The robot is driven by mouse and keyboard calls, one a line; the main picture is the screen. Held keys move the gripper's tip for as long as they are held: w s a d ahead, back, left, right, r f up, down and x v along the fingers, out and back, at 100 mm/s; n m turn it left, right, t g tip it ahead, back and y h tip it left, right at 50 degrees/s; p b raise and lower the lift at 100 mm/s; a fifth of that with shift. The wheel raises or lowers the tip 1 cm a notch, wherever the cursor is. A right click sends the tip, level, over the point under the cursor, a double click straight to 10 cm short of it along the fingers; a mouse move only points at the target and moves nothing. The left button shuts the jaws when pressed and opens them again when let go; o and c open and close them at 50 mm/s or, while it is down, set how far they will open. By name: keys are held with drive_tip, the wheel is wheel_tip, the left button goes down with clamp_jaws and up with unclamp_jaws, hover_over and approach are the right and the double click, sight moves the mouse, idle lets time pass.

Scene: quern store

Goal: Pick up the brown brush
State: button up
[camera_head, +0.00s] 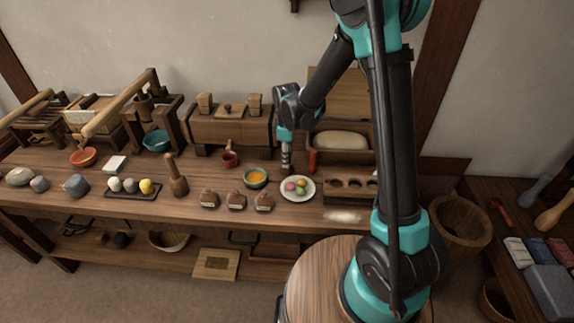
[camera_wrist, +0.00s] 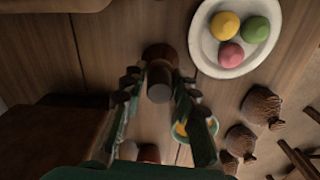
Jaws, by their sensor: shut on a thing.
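The brown brush (camera_wrist: 159,60) shows in the wrist view as a short, dark brown round piece with a paler grey-brown end, between my fingertips. My gripper (camera_wrist: 157,95) is shut on it. In the head view my gripper (camera_head: 285,147) points down over the back-middle of the long table, with the brush (camera_head: 287,169) below it. The brush looks upright there. Its lower end is small, and I cannot tell whether it touches the table.
A white plate (camera_head: 297,196) with coloured sweets is just in front. An orange-filled bowl (camera_head: 256,178) stands to the left, a red-brown upright piece (camera_head: 312,160) to the right. Several small brown pieces (camera_head: 236,200) line the front.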

drive_tip(key=shift+r, duration=0.15)
wheel_tip(320, 180, up, 20)
idle(0.6)
